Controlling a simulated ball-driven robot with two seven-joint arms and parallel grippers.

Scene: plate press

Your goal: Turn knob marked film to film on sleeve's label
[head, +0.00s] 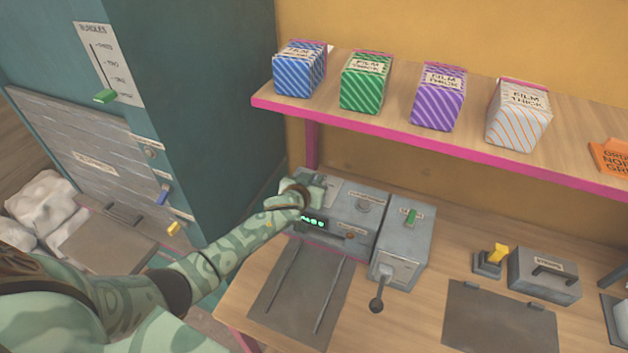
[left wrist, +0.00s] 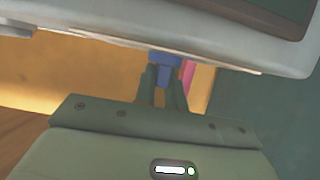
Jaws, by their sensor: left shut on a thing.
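My left gripper (head: 318,188) reaches over the back left of the grey machine (head: 372,195) on the bench and covers that corner. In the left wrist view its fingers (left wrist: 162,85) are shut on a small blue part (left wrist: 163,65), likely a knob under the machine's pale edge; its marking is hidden. Sleeves stand on the shelf: blue striped (head: 300,72), green striped (head: 366,84), purple striped (head: 438,100) and white with orange stripes (head: 518,115). Their labels read "FILM THICK"; no setting is legible. My right gripper is not in view.
The pink-edged shelf (head: 400,129) overhangs the back. A teal cabinet (head: 215,120) stands left.

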